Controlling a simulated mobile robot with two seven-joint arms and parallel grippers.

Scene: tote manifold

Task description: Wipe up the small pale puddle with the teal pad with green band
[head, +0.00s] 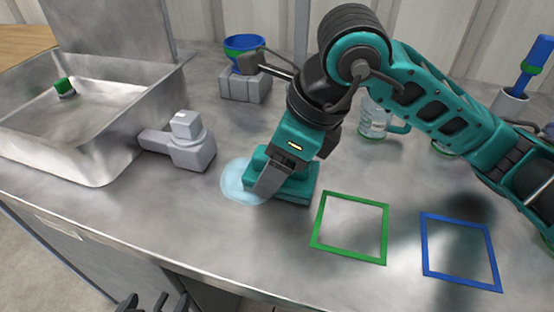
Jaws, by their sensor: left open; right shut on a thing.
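The small pale puddle (233,184) lies on the steel counter, left of and partly under the teal pad. The teal pad (300,188) sits low at the puddle's right side, overlapping it in the picture. My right gripper (272,178) is shut on the pad from above, and its finger hides part of the pad and puddle. I cannot make out the green band clearly. My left gripper (150,304) shows only in part at the bottom edge, open and away from the puddle, below the counter's front edge in the picture.
A steel sink (95,160) with a green-topped item (64,87) is at left. A grey fixture (185,145) stands beside it. A blue-green bowl (246,44) on a grey block and a glass mug (375,122) stand behind. Green (314,235) and blue (424,250) outlined squares lie clear at right.

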